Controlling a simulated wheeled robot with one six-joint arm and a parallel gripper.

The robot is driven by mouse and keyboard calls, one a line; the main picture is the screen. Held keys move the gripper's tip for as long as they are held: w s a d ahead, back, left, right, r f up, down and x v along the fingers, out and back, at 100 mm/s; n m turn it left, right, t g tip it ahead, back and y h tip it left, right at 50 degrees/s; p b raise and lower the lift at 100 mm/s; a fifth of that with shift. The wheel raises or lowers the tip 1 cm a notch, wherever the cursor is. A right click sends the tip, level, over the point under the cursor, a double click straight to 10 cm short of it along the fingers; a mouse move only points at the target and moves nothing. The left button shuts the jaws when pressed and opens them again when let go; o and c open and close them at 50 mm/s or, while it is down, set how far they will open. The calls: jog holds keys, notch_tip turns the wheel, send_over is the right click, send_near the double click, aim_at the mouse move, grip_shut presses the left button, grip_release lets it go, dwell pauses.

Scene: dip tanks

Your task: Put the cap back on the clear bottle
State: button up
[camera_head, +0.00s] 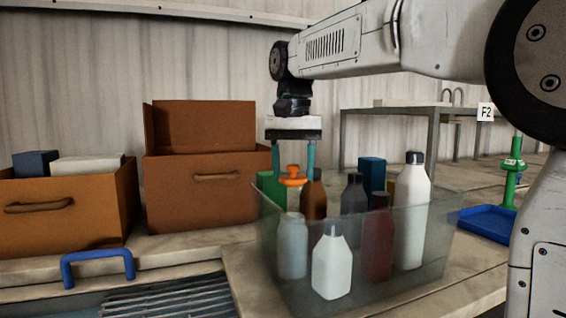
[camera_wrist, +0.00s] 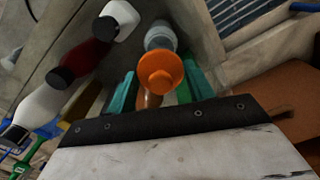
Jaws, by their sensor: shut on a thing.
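My gripper (camera_head: 293,170) points straight down over the clear bin, its two teal fingers on either side of an orange cap (camera_head: 293,177). It is shut on this cap, which also shows in the wrist view (camera_wrist: 161,73). In the wrist view the greyish clear bottle (camera_wrist: 159,36) shows partly behind the cap.
The clear bin (camera_head: 440,240) also holds a white bottle (camera_head: 332,265), a dark red bottle (camera_head: 378,240), a tall white bottle (camera_head: 411,215) and several others close by. Brown boxes (camera_head: 205,215) stand to the left. A blue tray (camera_head: 487,219) lies to the right.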

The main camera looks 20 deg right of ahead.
aim_at(292, 186)
jog(key=shift+w+f, duration=0.1)
jog(key=shift+w, duration=0.05)
jog(key=shift+f, duration=3.1)
jog(key=shift+f, duration=0.15)
